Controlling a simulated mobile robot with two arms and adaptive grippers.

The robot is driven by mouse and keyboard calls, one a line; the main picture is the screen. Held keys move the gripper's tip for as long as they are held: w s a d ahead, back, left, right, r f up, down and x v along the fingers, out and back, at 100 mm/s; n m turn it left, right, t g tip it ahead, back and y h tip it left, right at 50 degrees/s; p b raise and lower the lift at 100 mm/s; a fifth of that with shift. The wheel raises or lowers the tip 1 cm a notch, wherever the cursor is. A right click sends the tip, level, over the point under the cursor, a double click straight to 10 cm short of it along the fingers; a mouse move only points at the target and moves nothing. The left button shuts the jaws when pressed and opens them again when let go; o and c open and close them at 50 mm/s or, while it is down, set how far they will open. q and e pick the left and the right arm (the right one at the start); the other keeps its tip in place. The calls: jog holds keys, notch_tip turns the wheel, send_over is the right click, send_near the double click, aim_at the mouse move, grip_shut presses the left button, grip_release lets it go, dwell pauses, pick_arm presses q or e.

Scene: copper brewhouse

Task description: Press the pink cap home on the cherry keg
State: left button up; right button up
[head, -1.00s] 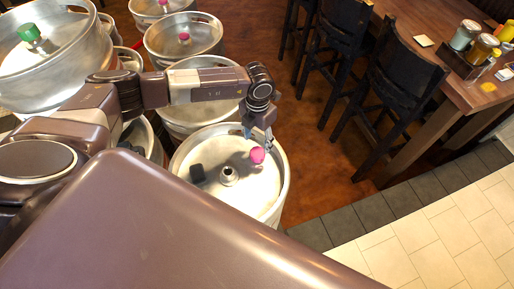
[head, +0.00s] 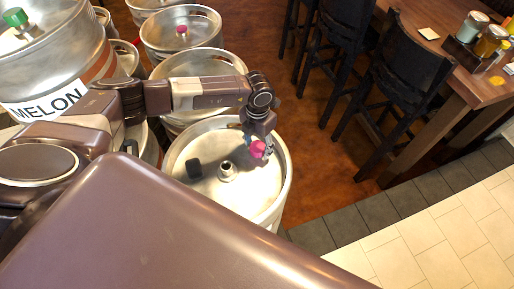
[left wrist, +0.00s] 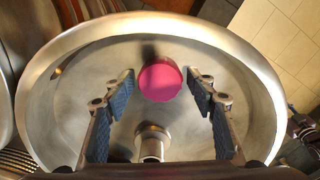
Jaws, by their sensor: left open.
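The pink cap (head: 258,149) is on the top of the nearest silver keg (head: 284,180), beside its rim and apart from the bare central neck (head: 227,171). No label shows on this keg. My left gripper (head: 268,150) is open just above the keg top, with its fingertips at the cap. In the left wrist view the cap (left wrist: 160,79) appears centred between the two spread blue-padded fingers (left wrist: 160,85), with a gap on each side. The neck (left wrist: 151,142) is nearer the bottom there, uncapped. My right gripper is not in view.
A keg labelled MELON (head: 100,62) with a green cap (head: 16,17) stands at left. Other kegs stand behind, one with a pink cap (head: 182,30). Stools (head: 400,80) and a table (head: 465,85) are at right.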

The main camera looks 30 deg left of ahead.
aim_at(258, 146)
pick_arm(q)
jog(key=c, duration=1.1)
jog(key=shift+r+p, duration=1)
jog(key=shift+r, duration=0.25)
jog(key=shift+c, duration=0.3)
jog(key=shift+r+p, duration=1.9)
jog(key=shift+r, duration=0.85)
